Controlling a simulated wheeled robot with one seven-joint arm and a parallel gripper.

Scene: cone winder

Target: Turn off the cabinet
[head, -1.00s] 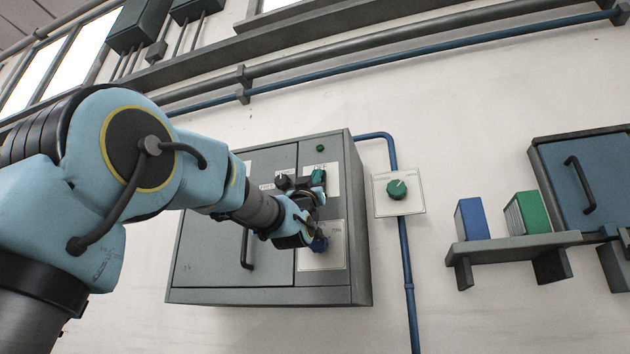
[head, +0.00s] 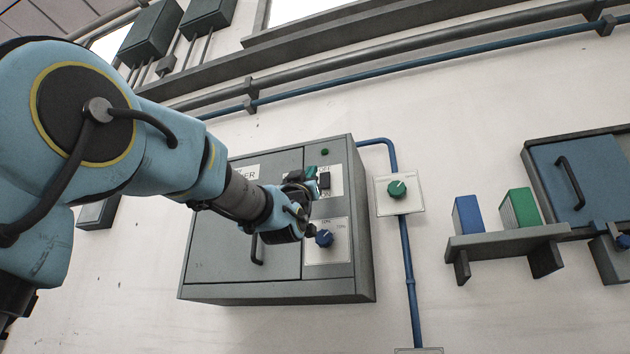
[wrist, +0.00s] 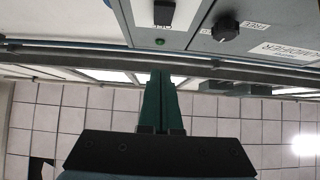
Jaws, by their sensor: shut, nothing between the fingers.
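The grey cabinet (head: 230,292) hangs on the wall in the middle of the head view. Its right side carries a black switch (head: 324,181) on a white label plate, with a small green lamp (head: 324,152) above. In the wrist view the switch (wrist: 164,12) is at the top edge, with the lamp (wrist: 160,41) close to the fingertips' line. I cannot tell the switch's position. My gripper (head: 311,173) is just left of the switch in the head view. Its green fingers (wrist: 160,72) are shut and empty in the wrist view, apparently clear of the switch.
A blue knob (head: 324,238) sits below the switch. A black knob (wrist: 225,31) and a door handle (head: 257,250) are on the cabinet. A separate panel with a green knob (head: 397,189) and a shelf (head: 500,242) with two boxes are to the right.

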